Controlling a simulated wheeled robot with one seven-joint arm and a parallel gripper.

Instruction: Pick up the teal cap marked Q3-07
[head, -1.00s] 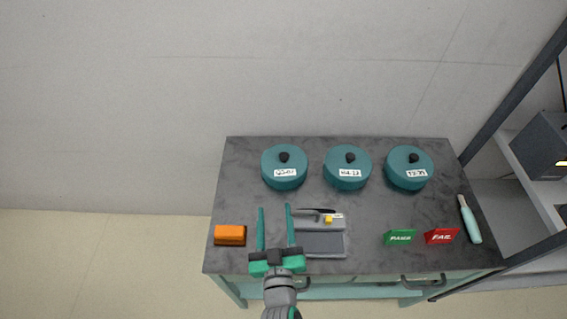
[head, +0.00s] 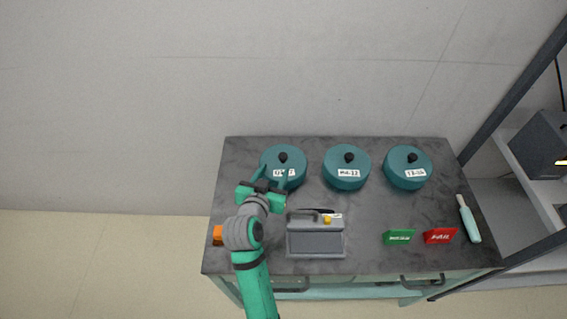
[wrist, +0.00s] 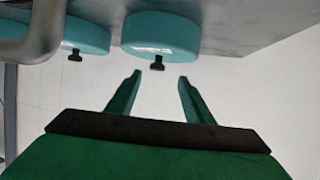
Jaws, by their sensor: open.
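Three round teal caps with black knobs and white labels stand in a row at the back of the grey cart top. The left cap (head: 284,153) has a label partly covered by my fingers; it seems to read Q3-07, but the print is small. My gripper (head: 276,171) is open and empty, its fingers at the front of this cap. In the wrist view, which looks upside down, a cap (wrist: 160,32) and its knob lie ahead of my gripper (wrist: 159,76), with the knob apart from the fingertips and roughly in line with the gap.
The middle cap (head: 346,178) and right cap (head: 408,179) stand to the right.

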